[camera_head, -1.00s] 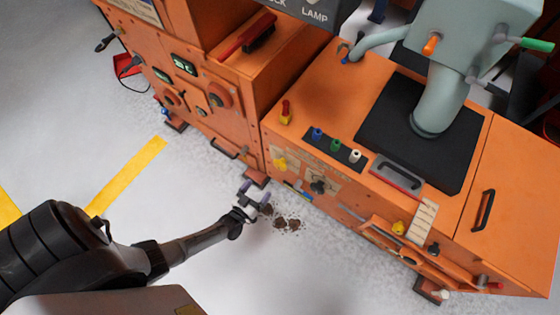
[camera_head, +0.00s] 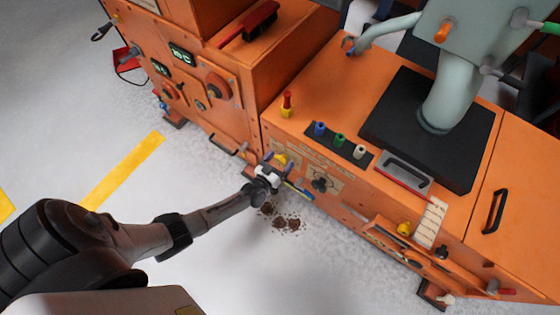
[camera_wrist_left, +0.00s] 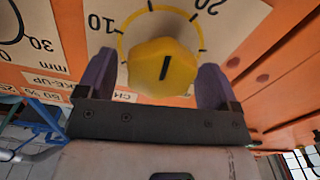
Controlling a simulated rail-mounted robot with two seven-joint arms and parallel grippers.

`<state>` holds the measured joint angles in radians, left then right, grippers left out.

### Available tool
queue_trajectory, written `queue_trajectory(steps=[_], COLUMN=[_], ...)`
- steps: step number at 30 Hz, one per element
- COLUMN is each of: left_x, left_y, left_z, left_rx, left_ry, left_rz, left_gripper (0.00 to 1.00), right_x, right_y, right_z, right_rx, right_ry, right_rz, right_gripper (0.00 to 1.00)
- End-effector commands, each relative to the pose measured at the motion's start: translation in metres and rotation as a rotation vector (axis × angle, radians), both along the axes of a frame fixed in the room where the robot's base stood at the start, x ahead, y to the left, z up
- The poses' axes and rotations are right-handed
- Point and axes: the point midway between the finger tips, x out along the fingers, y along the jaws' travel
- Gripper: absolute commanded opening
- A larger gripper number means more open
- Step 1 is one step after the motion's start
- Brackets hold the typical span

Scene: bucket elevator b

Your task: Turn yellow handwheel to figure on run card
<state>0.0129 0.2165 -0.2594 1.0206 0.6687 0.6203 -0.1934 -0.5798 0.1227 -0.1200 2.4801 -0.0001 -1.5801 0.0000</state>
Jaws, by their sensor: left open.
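The yellow handwheel (camera_head: 280,159) is on the orange machine's front panel, close to its left corner. In the left wrist view the yellow handwheel (camera_wrist_left: 160,68) is a faceted knob with a short black line, over a pale dial plate (camera_wrist_left: 111,42) marked 10 and 20. My left gripper (camera_head: 277,164) is open, its purple fingers on either side of the handwheel; whether they touch it I cannot tell. The gripper (camera_wrist_left: 155,80) also shows in the wrist view. A white lined card (camera_head: 431,223) hangs at the machine's front edge; its writing is too small to read.
A black knob (camera_head: 319,184) with its own plate sits right of the handwheel. Another yellow knob (camera_head: 404,229) is further right. Blue, green and white buttons (camera_head: 339,140) stand on top. Dark debris (camera_head: 287,223) lies on the floor below.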

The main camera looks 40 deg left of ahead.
Motion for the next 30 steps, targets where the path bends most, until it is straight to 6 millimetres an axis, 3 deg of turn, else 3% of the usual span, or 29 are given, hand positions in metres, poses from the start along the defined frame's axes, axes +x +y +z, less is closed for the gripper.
queue_trajectory(steps=[11,25,30], left_x=[0.0028,0.0026,0.0025], left_y=[0.0002,0.0002,0.0003], left_z=[0.0,-0.0001,-0.0002], left_rx=[0.0,-0.001,-0.009], left_ry=[0.001,0.001,0.0], left_rz=[0.0,0.0,0.0], left_gripper=[0.86,0.41,0.4], right_x=[-0.0002,-0.0002,-0.0003], right_y=[0.0018,0.0014,0.0007], right_z=[-0.0011,-0.0012,-0.0015], right_rx=[0.005,0.005,0.002], right_ry=[0.001,0.001,0.001], right_rz=[-0.004,-0.003,-0.001], right_gripper=[0.0,0.0,0.0])
